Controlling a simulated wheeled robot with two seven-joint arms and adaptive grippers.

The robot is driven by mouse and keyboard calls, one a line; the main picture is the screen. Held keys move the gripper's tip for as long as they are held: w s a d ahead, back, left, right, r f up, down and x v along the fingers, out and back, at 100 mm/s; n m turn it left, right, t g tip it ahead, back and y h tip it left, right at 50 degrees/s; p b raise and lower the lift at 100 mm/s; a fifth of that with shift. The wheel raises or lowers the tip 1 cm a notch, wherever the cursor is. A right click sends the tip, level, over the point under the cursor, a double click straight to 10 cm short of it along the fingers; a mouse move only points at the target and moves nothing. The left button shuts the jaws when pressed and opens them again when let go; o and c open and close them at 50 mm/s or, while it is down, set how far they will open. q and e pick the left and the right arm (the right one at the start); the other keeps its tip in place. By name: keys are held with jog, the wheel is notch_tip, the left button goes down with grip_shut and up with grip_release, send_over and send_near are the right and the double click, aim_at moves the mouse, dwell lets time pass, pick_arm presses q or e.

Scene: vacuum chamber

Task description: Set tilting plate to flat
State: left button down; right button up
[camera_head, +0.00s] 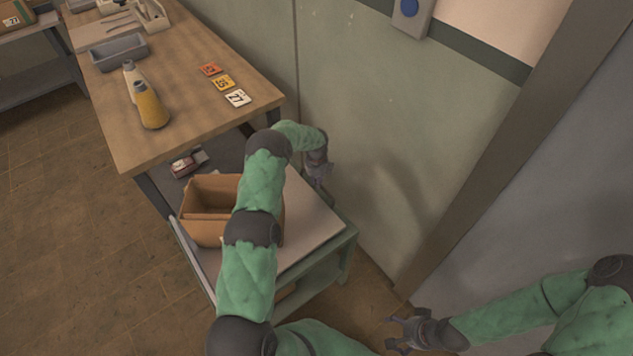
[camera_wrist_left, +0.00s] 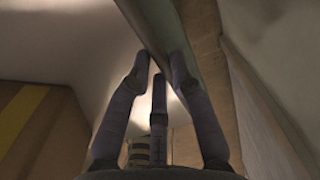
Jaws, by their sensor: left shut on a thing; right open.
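The tilting plate (camera_head: 312,228) is a pale board on a low green frame at the end of the wooden table; its exact angle is hard to judge. An open cardboard box (camera_head: 204,228) stands on it, partly hidden by my left arm. My left gripper (camera_head: 318,188) reaches over the plate to its far edge by the wall. In the left wrist view, its fingers (camera_wrist_left: 160,64) are shut on a grey-green edge bar (camera_wrist_left: 150,28), beside a pale surface. My right gripper (camera_head: 390,332) is open and empty at the lower right, away from the plate.
The wooden table (camera_head: 185,75) holds a yellow bottle (camera_head: 151,106), a grey tray (camera_head: 119,53) and number cards (camera_head: 224,83). A green wall (camera_head: 375,120) stands close behind the plate. The floor (camera_head: 75,210) at left is clear.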

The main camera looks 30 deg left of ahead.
pick_arm(q)
jog(key=shift+w+d+f, duration=0.2)
jog(key=shift+d, duration=0.05)
jog(key=c, duration=1.1)
grip_release()
jog(key=shift+f, duration=0.15)
jog(key=shift+w, duration=0.3)
jog(key=shift+a+r, duration=0.15)
jog(key=shift+r, duration=0.1)
jog(key=shift+r, duration=0.3)
notch_tip(320, 180, up, 11)
jog(key=shift+s+f, duration=0.15)
jog(key=shift+s, duration=0.2)
